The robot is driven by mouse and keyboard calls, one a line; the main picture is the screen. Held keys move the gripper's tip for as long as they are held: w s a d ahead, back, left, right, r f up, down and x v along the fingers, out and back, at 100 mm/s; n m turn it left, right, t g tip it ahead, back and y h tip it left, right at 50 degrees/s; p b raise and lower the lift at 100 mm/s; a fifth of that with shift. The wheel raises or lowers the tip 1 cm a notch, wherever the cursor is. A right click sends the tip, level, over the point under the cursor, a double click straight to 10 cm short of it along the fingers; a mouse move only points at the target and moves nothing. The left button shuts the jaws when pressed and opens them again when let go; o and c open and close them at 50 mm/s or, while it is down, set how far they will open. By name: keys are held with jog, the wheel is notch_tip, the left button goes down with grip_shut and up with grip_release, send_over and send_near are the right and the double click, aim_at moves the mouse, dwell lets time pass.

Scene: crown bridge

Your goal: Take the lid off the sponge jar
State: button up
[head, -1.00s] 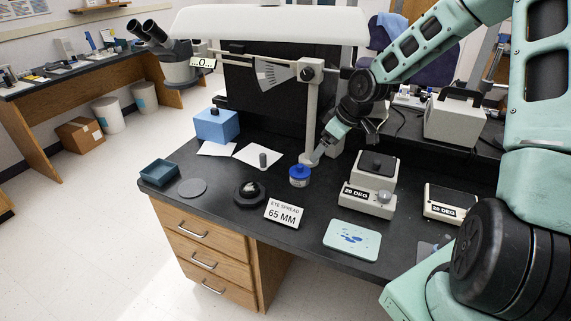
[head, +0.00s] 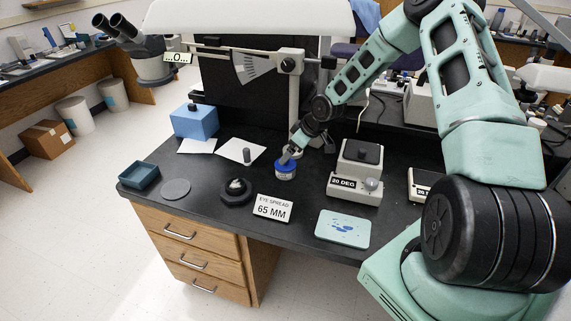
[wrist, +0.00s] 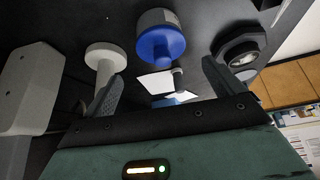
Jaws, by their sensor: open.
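The sponge jar (head: 285,174) is a small white jar on the black bench top, with its blue lid (head: 286,163) on. In the wrist view the blue lid (wrist: 161,46) faces me and the white jar body (wrist: 157,17) is behind it. My gripper (head: 288,155) is at the lid in the head view, coming down from the upper right and hiding part of it. In the wrist view my gripper (wrist: 164,70) is open, its fingers spread to either side of the lid. The lid lies just beyond the fingertips, and no contact shows.
A grey stand (head: 293,100) rises behind the jar. A 20 DEG block (head: 355,185) is right of it, a grey peg (head: 247,155) and black ring (head: 237,196) left. A 65 MM sign (head: 272,208) and pale tray (head: 342,229) are in front.

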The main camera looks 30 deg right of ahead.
jog(key=shift+p+x, duration=0.7)
jog(key=shift+x, duration=2.05)
jog(key=shift+s+a, duration=0.1)
jog(key=shift+a, duration=0.05)
jog(key=c, duration=1)
